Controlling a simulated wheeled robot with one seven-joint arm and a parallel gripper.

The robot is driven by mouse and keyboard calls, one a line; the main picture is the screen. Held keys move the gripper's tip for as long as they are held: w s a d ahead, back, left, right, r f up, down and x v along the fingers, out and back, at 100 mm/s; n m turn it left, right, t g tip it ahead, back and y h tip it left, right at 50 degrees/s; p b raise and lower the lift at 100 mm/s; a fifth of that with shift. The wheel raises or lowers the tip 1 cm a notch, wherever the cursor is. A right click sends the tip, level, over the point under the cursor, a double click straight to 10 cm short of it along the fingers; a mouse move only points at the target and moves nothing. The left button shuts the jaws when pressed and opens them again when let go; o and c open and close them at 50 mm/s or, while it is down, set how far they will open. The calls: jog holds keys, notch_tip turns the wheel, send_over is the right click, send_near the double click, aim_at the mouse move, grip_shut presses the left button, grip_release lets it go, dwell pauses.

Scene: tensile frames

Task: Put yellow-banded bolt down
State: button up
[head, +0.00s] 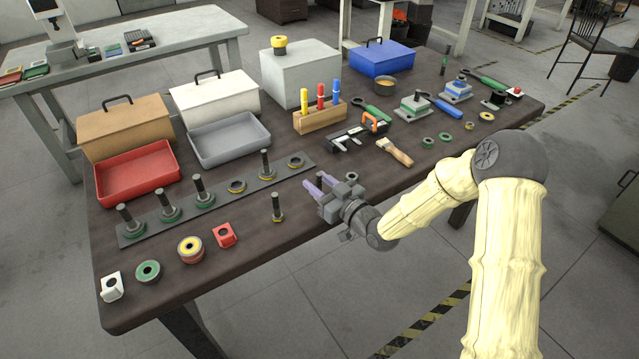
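A dark bolt with a yellow band at its base (277,208) stands upright on the dark tabletop, in front of the long grey rack strip (220,198). Another dark bolt (265,164) with yellow at its base stands in the strip, between two empty yellow-ringed places. My gripper (315,181), with two purple fingers, is to the right of the loose bolt and apart from it. The fingers are spread with a gap between them, and I see nothing held there.
Several green-based bolts (168,204) stand at the strip's left end. A red block (224,235), a yellow-and-red ring stack (190,249), a green ring (148,271) and a white block (112,287) line the front left. A brush (395,152) and a clamp (357,133) lie right.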

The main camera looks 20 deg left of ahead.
dwell(0.3)
jog(key=v, duration=1.7)
jog(key=shift+d, duration=0.3)
jog(key=shift+w+r, duration=0.1)
jog(key=shift+w, duration=0.05)
